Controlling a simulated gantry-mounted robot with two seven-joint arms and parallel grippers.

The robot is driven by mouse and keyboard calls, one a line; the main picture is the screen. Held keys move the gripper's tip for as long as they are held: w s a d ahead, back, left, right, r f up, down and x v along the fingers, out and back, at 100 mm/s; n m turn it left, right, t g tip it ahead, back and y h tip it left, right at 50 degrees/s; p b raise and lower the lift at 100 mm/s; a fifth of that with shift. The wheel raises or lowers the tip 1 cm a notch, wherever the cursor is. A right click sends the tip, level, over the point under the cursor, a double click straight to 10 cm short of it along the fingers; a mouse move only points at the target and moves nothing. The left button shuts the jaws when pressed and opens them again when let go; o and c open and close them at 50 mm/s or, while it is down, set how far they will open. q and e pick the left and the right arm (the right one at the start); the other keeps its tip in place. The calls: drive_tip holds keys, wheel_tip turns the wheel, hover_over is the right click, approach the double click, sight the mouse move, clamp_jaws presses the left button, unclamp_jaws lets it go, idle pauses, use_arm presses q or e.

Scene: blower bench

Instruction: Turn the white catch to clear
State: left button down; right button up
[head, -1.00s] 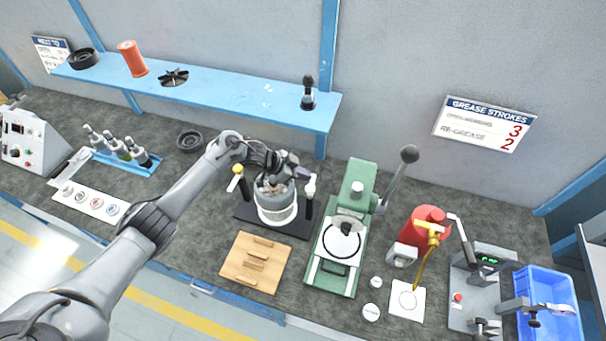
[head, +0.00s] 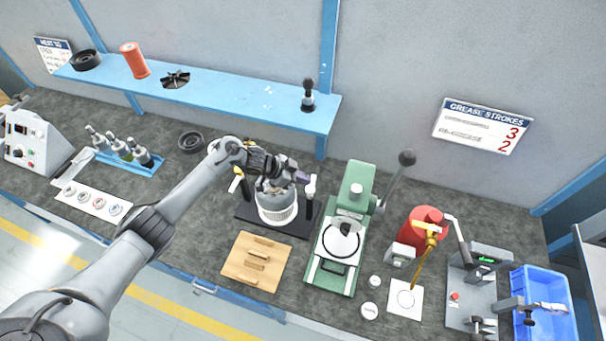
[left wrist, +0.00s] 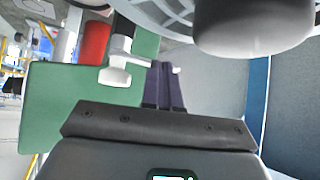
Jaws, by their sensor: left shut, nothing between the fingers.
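The white catch (head: 311,185) sits on top of the black post at the right side of the blower fixture (head: 243,213). It also shows in the left wrist view (left wrist: 116,68), just left of my fingertips. My left gripper (head: 303,177) reaches over the round blower body (head: 277,208) from the left. Its dark purple fingers (left wrist: 165,80) are shut with nothing between them and lie close beside the catch. I cannot tell whether they touch it. A yellow catch (head: 236,182) is on the fixture's left post. My right gripper is not in view.
A green press (head: 338,255) with a long lever (head: 400,175) stands just right of the fixture. A wooden board (head: 256,262) lies in front. The blue shelf (head: 225,98) runs behind. A red grease pot (head: 422,225) and blue bin (head: 545,300) are farther right.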

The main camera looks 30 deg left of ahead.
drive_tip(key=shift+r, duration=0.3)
